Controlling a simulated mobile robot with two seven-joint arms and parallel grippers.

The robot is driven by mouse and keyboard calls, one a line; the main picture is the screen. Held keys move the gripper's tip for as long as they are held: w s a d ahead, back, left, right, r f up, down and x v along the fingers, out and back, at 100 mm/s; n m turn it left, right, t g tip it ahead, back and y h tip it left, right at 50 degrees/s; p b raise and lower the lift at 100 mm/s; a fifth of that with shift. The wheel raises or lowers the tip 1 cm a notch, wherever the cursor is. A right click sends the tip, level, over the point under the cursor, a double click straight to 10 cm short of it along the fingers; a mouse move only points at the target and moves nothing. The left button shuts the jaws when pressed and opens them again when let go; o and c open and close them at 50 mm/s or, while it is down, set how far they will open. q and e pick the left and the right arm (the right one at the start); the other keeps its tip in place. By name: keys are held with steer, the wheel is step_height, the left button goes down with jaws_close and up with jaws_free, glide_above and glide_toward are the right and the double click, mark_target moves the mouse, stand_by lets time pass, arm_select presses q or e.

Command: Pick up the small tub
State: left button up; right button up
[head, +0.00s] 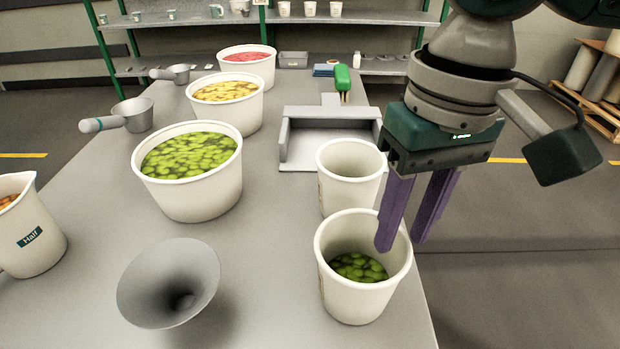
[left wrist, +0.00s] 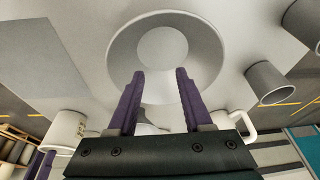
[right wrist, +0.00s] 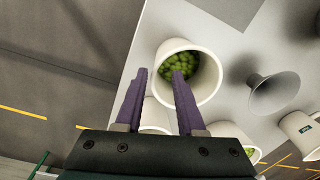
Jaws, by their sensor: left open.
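A small white tub (head: 345,298) with green candies in its bottom stands upright near the table's right front edge; it also shows in the right wrist view (right wrist: 207,90). A second small white tub (head: 335,195), with no contents visible, stands just behind it. My right gripper (head: 403,243) is open and empty, pointing down at the front tub's right rim. One finger overlaps the tub's mouth and the other appears outside the rim; I cannot tell whether either touches. My left gripper (left wrist: 160,73) is open in the left wrist view, with a large pale round object (left wrist: 205,50) beyond its fingers.
A grey funnel (head: 150,275) lies left of the front tub. Large tubs of green (head: 200,196), yellow (head: 240,112) and red candies (head: 262,72) line the table. A labelled jug (head: 38,245) is at left. A metal tray (head: 318,112) and green-handled tool (head: 342,77) stand behind.

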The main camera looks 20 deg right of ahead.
mark_target(383, 270)
steer(key=f, duration=0.2)
steer(key=f+b, duration=0.1)
steer(key=f, duration=0.1)
steer(key=w+f, duration=0.1)
steer(key=f, duration=0.1)
steer(key=shift+a+f, duration=0.2)
steer(key=shift+f, duration=0.2)
jaws_close()
stand_by(1.0)
